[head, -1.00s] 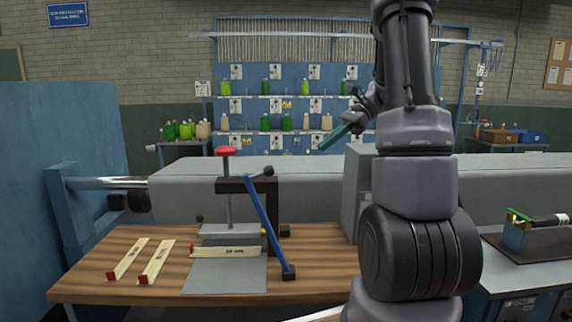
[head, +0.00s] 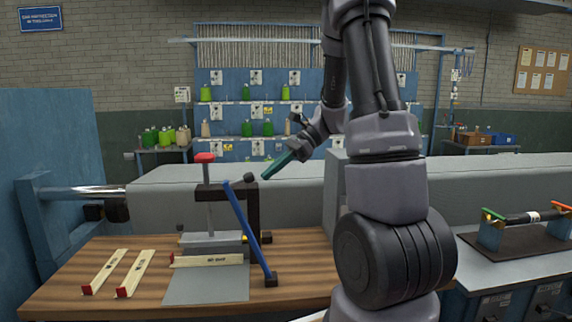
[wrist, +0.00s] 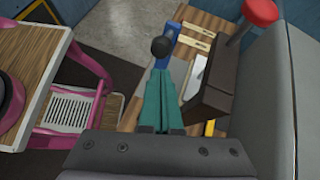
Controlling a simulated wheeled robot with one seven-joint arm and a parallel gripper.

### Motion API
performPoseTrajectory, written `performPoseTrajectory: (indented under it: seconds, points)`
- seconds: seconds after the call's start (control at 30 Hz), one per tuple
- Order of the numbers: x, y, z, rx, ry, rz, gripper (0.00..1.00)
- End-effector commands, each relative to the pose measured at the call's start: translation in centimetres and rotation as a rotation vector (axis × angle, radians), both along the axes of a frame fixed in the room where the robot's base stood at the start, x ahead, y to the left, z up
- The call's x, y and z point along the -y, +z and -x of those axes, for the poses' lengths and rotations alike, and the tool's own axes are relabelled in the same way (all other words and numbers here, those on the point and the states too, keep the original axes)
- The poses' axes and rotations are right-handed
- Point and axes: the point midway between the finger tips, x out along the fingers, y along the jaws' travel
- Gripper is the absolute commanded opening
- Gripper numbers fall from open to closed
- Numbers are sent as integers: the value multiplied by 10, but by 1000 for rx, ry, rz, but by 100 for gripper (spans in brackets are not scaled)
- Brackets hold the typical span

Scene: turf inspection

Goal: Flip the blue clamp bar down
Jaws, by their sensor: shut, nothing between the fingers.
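The blue clamp bar (head: 246,228) stands steeply tilted at the front of the black clamp frame (head: 253,208). Its upper end is beside the frame's top, and its lower end is by a black block on the table. A black ball knob (head: 249,177) shows near the frame's top. My gripper (head: 265,177) has teal fingers, shut and empty, just right of the knob in the head view. In the wrist view the fingertips (wrist: 158,74) point toward the knob (wrist: 163,47), with part of the blue bar (wrist: 171,38) behind it. I cannot tell whether they touch.
The clamp has a red-topped post (head: 205,158) and a grey plate (head: 209,286). Two wooden strips (head: 105,271) lie left on the wooden table; another lies at the clamp. A long grey body (head: 290,192) runs behind. A pink stool (wrist: 85,90) shows in the wrist view.

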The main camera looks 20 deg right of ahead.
Motion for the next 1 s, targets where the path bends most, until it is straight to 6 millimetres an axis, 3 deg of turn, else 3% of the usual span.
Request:
performPoseTrajectory:
  seconds: [0.2,0.67,0.87,1.0]
  points:
    - [-14,2,1,-1,-1,0,0]
    - [-18,2,0,-1,2,10,0]
    - [-40,2,-5,-15,7,70,0]
    - [-70,-2,-13,-37,10,156,0]
